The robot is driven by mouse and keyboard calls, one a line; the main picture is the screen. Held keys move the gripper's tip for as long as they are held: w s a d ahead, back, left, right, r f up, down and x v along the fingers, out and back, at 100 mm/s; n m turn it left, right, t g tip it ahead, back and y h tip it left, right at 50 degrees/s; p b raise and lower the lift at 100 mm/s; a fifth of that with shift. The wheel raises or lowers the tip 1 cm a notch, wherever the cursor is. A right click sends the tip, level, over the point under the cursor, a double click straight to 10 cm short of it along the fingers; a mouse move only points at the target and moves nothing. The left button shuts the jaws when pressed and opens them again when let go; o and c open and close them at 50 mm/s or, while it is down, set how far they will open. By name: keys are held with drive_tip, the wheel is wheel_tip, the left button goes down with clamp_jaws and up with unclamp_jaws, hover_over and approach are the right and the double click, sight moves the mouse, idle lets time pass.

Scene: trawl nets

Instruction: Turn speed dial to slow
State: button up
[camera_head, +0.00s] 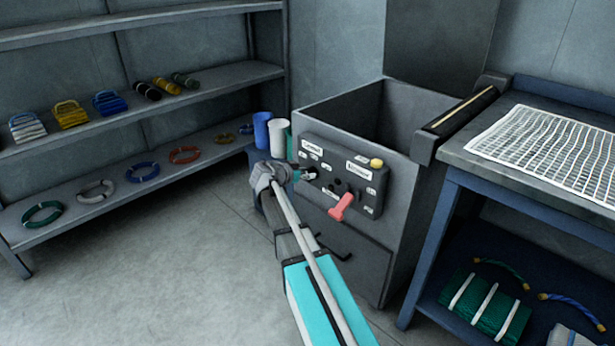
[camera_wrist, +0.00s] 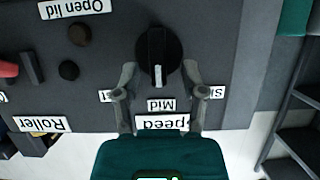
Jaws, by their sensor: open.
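The speed dial (camera_wrist: 158,57) is a round black knob with a white pointer line on a grey control panel (camera_wrist: 215,25). The wrist view shows the panel upside down. The pointer lines up with the "Mid" label (camera_wrist: 161,104). The "Speed" label (camera_wrist: 160,123) is partly covered by my gripper. A label at the right (camera_wrist: 217,94), seeming to start "Sl", is partly hidden by a finger. My gripper (camera_wrist: 160,69) is open, with one finger on each side of the dial; contact is not clear. In the head view my gripper (camera_head: 292,172) is at the panel's left side, largely covering the dial.
A red lever (camera_head: 341,207) and a yellow button (camera_head: 376,163) are on the same panel. Blue, white and green cups (camera_head: 277,137) stand left of the machine. A table with a white net (camera_head: 550,145) is at the right. Shelves (camera_head: 140,185) line the left; the floor between is clear.

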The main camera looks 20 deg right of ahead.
drive_tip(key=shift+w+d+f, duration=0.1)
drive_tip(key=shift+d, duration=0.15)
clamp_jaws()
drive_tip(key=shift+w+n, duration=0.15)
drive_tip(key=shift+n, duration=0.15)
idle(0.4)
drive_tip(key=shift+w+a+f+n+g+h+b, duration=0.15)
drive_tip(key=shift+n+g+h+b, duration=0.35)
drive_tip(key=shift+n, duration=0.45)
drive_tip(key=shift+w+d+n+g+h+b, duration=0.15)
drive_tip(key=shift+n+g+h+b, duration=0.2)
drive_tip(key=shift+n+g, duration=0.45)
drive_tip(key=shift+w+a+f+n+g+h+b, duration=0.2)
drive_tip(key=shift+n+g+b, duration=0.3)
drive_tip(key=shift+n, duration=0.55)
drive_tip(key=shift+r, duration=0.2)
unclamp_jaws()
drive_tip(key=shift+d, duration=0.1)
drive_tip(key=shift+s, duration=0.1)
